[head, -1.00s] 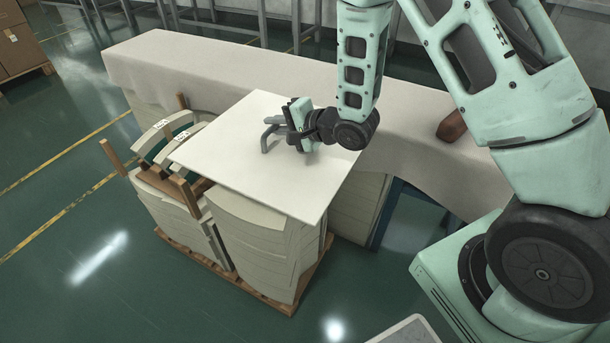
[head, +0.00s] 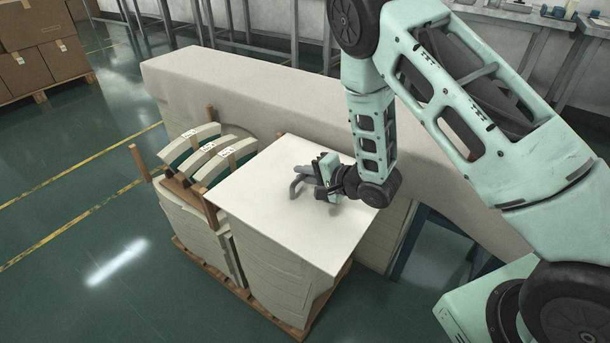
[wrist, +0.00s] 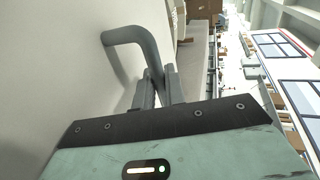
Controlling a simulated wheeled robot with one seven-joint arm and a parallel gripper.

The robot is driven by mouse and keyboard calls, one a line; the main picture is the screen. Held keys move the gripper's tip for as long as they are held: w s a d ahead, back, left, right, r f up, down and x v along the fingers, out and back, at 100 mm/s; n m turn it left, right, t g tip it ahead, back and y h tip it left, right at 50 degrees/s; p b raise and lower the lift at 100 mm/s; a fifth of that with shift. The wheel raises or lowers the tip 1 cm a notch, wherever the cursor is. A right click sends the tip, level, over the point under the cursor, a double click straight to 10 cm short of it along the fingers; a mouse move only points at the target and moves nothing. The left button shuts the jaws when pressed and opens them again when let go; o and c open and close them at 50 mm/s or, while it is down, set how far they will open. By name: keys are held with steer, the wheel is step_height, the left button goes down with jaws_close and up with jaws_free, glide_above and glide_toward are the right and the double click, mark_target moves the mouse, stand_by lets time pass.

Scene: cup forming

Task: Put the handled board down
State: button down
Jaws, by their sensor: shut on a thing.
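The handled board is a flat white square board (head: 270,210) with a grey bent handle (head: 299,180) on its top. In the head view it lies level over the right-hand stack on the pallet; I cannot tell whether it rests fully on it. My gripper (head: 322,179) is above the board, shut on the handle. In the wrist view the fingers (wrist: 157,90) close on the grey handle (wrist: 124,35), with the pale board face (wrist: 50,60) beside it.
Stacks of curved pale sheets (head: 275,265) stand on a wooden pallet (head: 292,328). Labelled curved pieces (head: 215,150) and wooden posts (head: 140,163) stand left of the board. A long cloth-covered bench (head: 240,95) runs behind.

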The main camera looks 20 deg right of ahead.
steer(key=c, duration=1.5)
jaws_free()
steer(key=shift+f, duration=0.1)
steer(key=shift+o, duration=0.2)
